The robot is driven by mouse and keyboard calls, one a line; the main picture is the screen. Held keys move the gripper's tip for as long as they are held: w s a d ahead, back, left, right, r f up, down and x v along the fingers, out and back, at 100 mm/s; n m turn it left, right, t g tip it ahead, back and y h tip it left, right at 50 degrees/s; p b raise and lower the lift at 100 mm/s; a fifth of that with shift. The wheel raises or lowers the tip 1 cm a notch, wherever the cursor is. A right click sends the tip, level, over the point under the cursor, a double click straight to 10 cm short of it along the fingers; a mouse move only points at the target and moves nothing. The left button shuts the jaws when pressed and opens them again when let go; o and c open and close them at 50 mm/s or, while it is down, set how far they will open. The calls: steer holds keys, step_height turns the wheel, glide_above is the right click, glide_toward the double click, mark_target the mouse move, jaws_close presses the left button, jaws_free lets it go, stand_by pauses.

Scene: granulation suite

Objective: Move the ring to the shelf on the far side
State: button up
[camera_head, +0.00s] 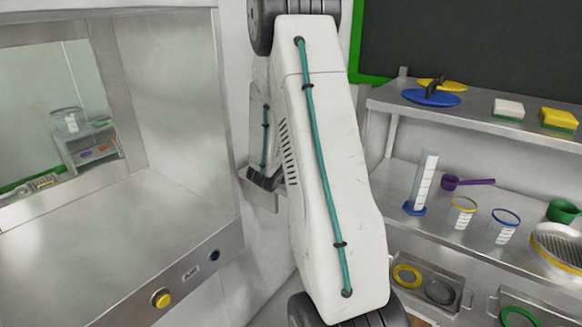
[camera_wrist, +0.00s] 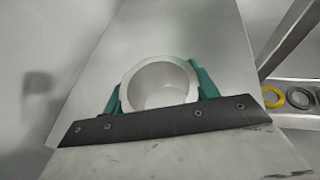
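In the wrist view, a pale grey, thick-walled ring (camera_wrist: 127,88) sits between the two teal fingers of my gripper (camera_wrist: 160,92), in front of a dark bar with screws. The fingers touch its left and right sides. Its lower edge is hidden by the bar. In the head view my white arm covers the middle, and I cannot make out the ring there. A small shelf unit (camera_head: 88,146) shows at the far left beyond the opening in the steel chamber, with a clear container (camera_head: 67,121) on top and coloured items below.
The steel chamber (camera_head: 165,225) on the left has an empty floor and a yellow button (camera_head: 161,298). On the right a two-tier shelf (camera_head: 480,118) holds sponges, cylinders, beakers and a sieve. Below are trays with a yellow ring (camera_head: 407,276), a dark grey ring (camera_head: 440,291) and a green ring (camera_head: 518,317).

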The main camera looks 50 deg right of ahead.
steer(key=shift+o, duration=1.4)
steer(key=shift+r, duration=0.25)
steer(key=s+a+r+m+g+y, duration=0.1)
steer(key=s+a+r+m+g, duration=0.1)
steer(key=s+a+r+m, duration=0.65)
steer(key=s+a+r+m+g+y, duration=0.15)
steer(key=s+a+r+m, duration=0.35)
steer(key=a, duration=0.6)
steer(key=s+a+r+m+y, duration=0.1)
steer(key=s+a+m+y, duration=0.1)
steer(key=a, duration=0.6)
steer(key=s+a+r+m+t+y, duration=0.1)
steer(key=s+a+m+y, duration=0.2)
steer(key=a, duration=0.5)
steer(key=s+a+r+m+y, duration=0.1)
steer(key=s+a+y, duration=0.3)
steer(key=a, duration=0.4)
steer(key=shift+a+m+y, duration=0.2)
steer(key=shift+m+y, duration=0.55)
